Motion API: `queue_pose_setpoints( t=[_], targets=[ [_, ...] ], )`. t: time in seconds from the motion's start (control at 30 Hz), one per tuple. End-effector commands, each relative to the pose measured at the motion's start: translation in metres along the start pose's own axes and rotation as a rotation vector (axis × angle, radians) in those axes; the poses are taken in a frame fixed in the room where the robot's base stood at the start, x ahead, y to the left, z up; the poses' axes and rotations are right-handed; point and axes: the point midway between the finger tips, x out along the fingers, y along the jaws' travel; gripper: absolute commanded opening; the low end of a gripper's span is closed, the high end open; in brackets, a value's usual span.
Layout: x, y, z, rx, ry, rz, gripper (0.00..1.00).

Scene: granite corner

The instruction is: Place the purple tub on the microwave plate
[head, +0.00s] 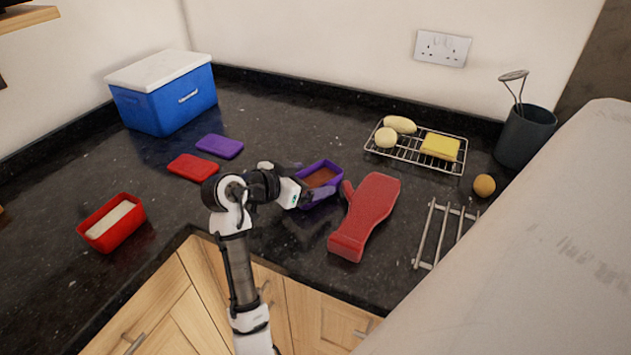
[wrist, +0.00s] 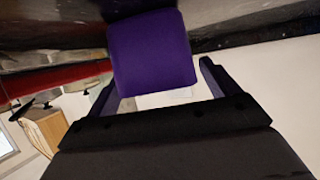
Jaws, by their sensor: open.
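The purple tub (head: 326,172) stands open on the dark counter near the middle of the head view, with something brown inside. My gripper (head: 308,192) is at its near left side, and the arm partly hides it. In the wrist view, the tub's purple wall (wrist: 152,52) is close in front of my open gripper (wrist: 157,78), with a dark finger on either side. I cannot tell whether the fingers touch it. No microwave plate can be made out in either view.
A red oven mitt (head: 368,215) lies right beside the tub. A wire rack (head: 401,154) with food is behind, and a metal trivet (head: 428,233) is at right. Purple lid (head: 220,146), red lid (head: 193,168), red tub (head: 108,225) and blue cooler (head: 165,100) are left.

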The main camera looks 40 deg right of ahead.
Motion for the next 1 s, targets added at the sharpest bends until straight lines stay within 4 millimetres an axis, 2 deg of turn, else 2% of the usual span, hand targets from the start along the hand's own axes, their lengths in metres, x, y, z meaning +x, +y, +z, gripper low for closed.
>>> queue_pose_setpoints(
  t=[0.2,0.67,1.0],
  targets=[
    [0.0008,0.0,0.0006,0.0,0.0,0.0,0.86],
    [0.0001,0.0,-0.0004,0.001,0.002,-0.001,0.26],
    [-0.0021,-0.0005,-0.006,0.004,0.003,-0.002,0.26]
  ],
)
